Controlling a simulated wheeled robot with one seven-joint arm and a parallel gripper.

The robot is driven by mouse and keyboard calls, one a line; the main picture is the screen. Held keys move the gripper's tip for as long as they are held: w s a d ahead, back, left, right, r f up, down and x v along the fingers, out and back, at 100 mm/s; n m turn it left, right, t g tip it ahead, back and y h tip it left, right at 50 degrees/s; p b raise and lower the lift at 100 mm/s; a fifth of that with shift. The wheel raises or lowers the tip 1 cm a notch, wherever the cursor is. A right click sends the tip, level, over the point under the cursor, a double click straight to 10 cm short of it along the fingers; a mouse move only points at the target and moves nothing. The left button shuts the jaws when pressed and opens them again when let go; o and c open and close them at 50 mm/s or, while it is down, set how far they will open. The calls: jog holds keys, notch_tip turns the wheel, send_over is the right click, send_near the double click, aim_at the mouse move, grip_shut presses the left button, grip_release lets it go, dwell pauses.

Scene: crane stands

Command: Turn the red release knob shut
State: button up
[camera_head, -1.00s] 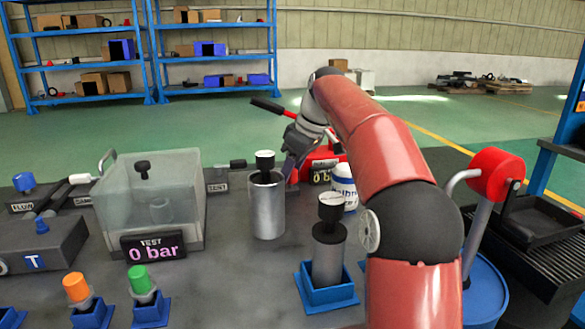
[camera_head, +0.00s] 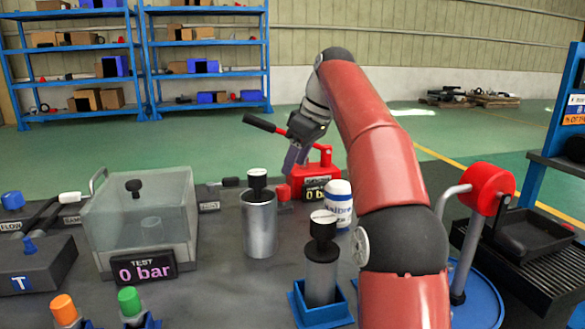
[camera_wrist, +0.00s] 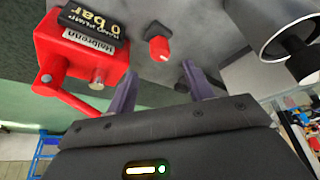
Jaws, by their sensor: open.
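The red release knob (camera_head: 283,191) is small and sits low at the left of the red hand pump (camera_head: 318,182). In the wrist view the knob (camera_wrist: 158,48) shows a pale pointer mark and lies just beyond the fingertips, roughly midway between them. My gripper (camera_wrist: 159,74) is open with nothing between its fingers. In the head view my gripper (camera_head: 293,160) is above the knob, pointing down, apart from it. The pump (camera_wrist: 78,50) is at upper left in the wrist view, with a display reading 0 bar.
A metal cylinder with a black cap (camera_head: 260,225) stands in front, to the left. The pump's black-handled lever (camera_head: 259,123) sticks out leftward behind my gripper. A clear test tank (camera_head: 140,215) is further left.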

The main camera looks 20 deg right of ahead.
aim_at(283, 187)
dwell(0.3)
jog(key=a+f+m+h, duration=0.1)
jog(key=f+m, duration=0.1)
jog(key=m, duration=0.1)
jog(key=w+f+m+t+h, duration=0.1)
jog(key=f+m, duration=0.1)
jog(key=m, duration=0.2)
jog(key=a+f+m+h, duration=0.1)
jog(key=f+m, duration=0.2)
jog(key=shift+w+a+t+h+b, duration=0.3)
jog(key=shift+w+a+t, duration=0.05)
jog(key=shift+t, duration=0.05)
jog(key=c, duration=1)
